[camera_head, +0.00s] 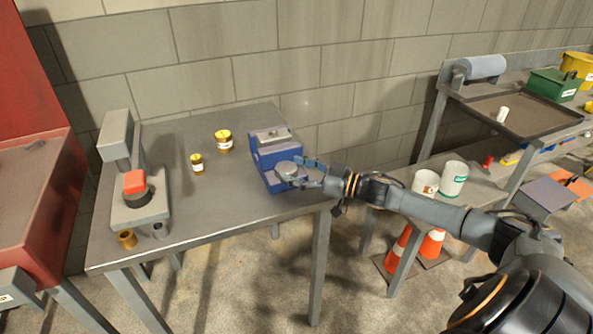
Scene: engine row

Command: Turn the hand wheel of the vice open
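The blue vice (268,146) stands on the grey table near its right edge, with grey jaws on top. Its grey round hand wheel (287,169) faces the front right. My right gripper (296,172) is at the hand wheel, with its blue-grey fingers spread on either side of the wheel's rim. Whether the fingers press on the rim is too small to tell. The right arm comes in from the lower right. My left gripper is not in view.
A shelf bench with a tray (520,115) and white tins (453,178) stands right. Orange cones (432,243) are below it.

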